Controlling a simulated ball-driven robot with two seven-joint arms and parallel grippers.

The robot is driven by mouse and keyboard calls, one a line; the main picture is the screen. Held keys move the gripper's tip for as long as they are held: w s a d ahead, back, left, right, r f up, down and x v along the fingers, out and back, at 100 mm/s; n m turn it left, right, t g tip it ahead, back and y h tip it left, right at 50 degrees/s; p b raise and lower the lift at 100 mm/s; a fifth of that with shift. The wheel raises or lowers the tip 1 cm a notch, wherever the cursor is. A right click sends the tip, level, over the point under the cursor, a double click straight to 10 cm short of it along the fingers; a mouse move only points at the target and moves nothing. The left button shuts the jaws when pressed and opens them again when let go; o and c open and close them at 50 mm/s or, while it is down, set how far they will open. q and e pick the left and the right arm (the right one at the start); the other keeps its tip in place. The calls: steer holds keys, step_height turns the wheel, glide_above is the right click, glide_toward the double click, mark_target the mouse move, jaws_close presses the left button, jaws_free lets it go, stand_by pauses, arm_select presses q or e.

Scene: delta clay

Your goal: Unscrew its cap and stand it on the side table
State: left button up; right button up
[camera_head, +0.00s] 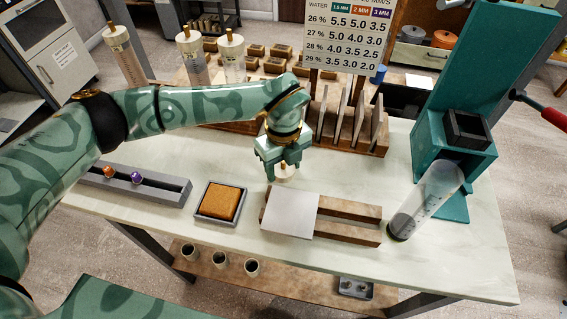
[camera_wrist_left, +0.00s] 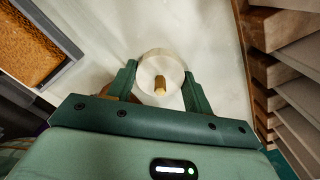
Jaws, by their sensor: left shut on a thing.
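My left gripper (camera_head: 284,166) is shut on a round cream cap (camera_head: 286,174) with a brass stub, over the middle of the pale bench (camera_head: 240,160). In the left wrist view the cap (camera_wrist_left: 150,68) sits between both fingers (camera_wrist_left: 160,85), its brass stub facing the camera. I cannot tell whether the cap touches the bench top. A clear cylinder (camera_head: 431,195) with dark matter at its bottom stands at the bench's right; no cap shows on it. Which surface is the side table is not clear. My right gripper is not in view.
A sponge tray (camera_head: 221,202), a grey rail with two small knobs (camera_head: 135,185) and a white sheet (camera_head: 289,213) on wooden bars lie in front. A wooden rack (camera_head: 350,135) of plates stands behind the gripper, a teal stand (camera_head: 453,150) at right. Capped cylinders (camera_head: 232,58) stand behind.

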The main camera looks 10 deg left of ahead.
arm_select(q)
steer(key=o, duration=1.1)
step_height(320, 180, up, 12)
steer(key=shift+r+p, duration=0.15)
steer(key=shift+p, duration=0.9)
